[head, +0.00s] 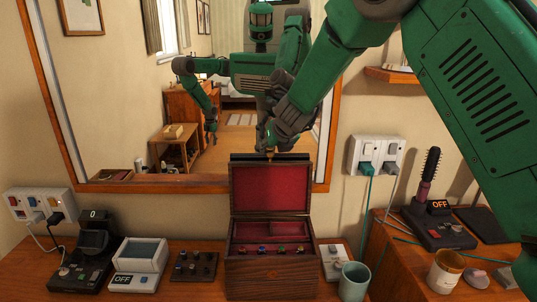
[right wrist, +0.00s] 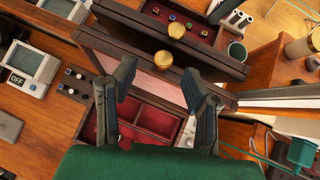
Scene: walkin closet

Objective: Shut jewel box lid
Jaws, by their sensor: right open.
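The jewel box (head: 271,278) is dark wood with a red lining and stands on the dresser below the mirror. Its lid (head: 271,188) is raised upright at the back, red inner side facing me. Several small jewels (head: 270,250) sit in a row in the box's front. My right gripper (head: 270,144) is at the lid's top edge. In the right wrist view its two dark fingers (right wrist: 158,88) are spread, with a gold knob (right wrist: 162,80) between their tips and apparently not gripped. My left gripper shows only as part of my mirror reflection.
The mirror (head: 110,100) stands close behind the lid. Left of the box are a knob panel (head: 195,267) and a device reading OFF (head: 138,279). On the right are a small white device (head: 335,261) and a teal mug (head: 354,281). A hairbrush (head: 429,175) stands further right.

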